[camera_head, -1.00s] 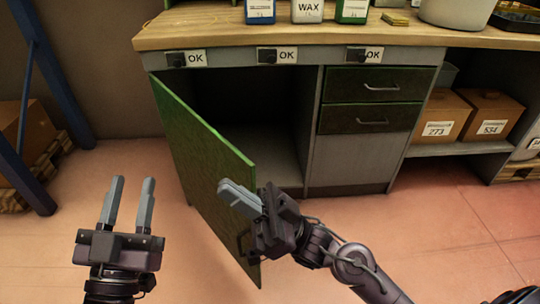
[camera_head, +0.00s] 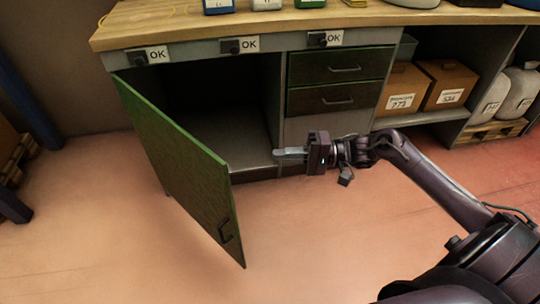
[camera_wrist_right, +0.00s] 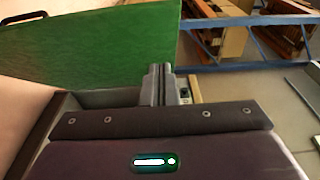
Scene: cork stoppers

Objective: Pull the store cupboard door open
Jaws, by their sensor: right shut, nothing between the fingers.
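The green store cupboard door (camera_head: 182,165) stands well open in the head view, swung out from its left edge. The cupboard inside (camera_head: 225,110) is dark and looks empty. My right gripper (camera_head: 290,152) is shut and empty, pointing left in front of the opening, to the right of the door and apart from the handle. In the right wrist view the shut fingers (camera_wrist_right: 158,82) show against the green door (camera_wrist_right: 90,50); whether they touch it I cannot tell. My left gripper is not in view.
A wooden worktop (camera_head: 170,22) with bottles runs above the cupboard. Two green drawers (camera_head: 340,82) are right of the opening. Cardboard boxes (camera_head: 447,85) and pale jugs stand on the right shelf. The pink floor (camera_head: 100,220) is clear left of the door.

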